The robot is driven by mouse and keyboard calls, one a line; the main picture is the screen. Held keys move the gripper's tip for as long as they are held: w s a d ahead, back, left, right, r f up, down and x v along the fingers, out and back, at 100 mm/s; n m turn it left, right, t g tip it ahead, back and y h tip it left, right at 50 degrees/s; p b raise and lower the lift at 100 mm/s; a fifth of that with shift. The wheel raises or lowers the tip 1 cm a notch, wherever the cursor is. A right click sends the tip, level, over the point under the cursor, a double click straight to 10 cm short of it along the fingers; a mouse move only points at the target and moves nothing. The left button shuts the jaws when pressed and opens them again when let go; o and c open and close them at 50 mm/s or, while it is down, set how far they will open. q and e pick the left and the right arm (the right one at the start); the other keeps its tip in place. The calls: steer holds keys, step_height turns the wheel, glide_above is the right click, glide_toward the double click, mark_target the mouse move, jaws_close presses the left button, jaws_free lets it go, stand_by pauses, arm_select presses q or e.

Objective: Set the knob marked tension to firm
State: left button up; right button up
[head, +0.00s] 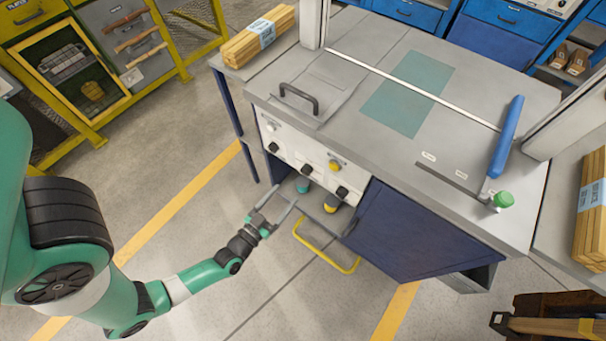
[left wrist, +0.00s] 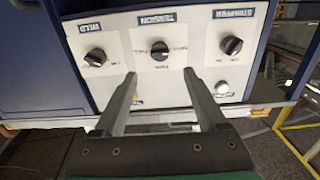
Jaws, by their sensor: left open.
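The tension knob is a black dial on a white panel plate, in the middle of three in the left wrist view (left wrist: 160,50); in the head view it is the middle black knob (head: 306,170). The word TENSION appears upside down above it in the left wrist view. Small position words surround it, too blurred to read surely, and I cannot tell its setting. My left gripper (head: 284,197) is open and empty in front of the panel. In the left wrist view its fingers (left wrist: 165,86) point toward the knob, apart from it. My right gripper is not in view.
The WELD knob (left wrist: 96,57) and another labelled knob (left wrist: 233,45) flank it. A white button (left wrist: 222,87) and a yellow knob (head: 335,165) share the panel. A yellow floor bar (head: 327,258) stands below. A blue-handled lever (head: 507,135) is on the bench top.

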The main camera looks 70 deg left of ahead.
mark_target(306, 171)
arm_select(q)
steer(key=b+x, duration=0.2)
steer(key=x, duration=0.7)
steer(key=shift+w+a+b, duration=0.25)
steer(key=shift+w+b, duration=0.1)
steer(key=shift+c, duration=0.9)
steer(key=shift+r, duration=0.1)
jaws_close()
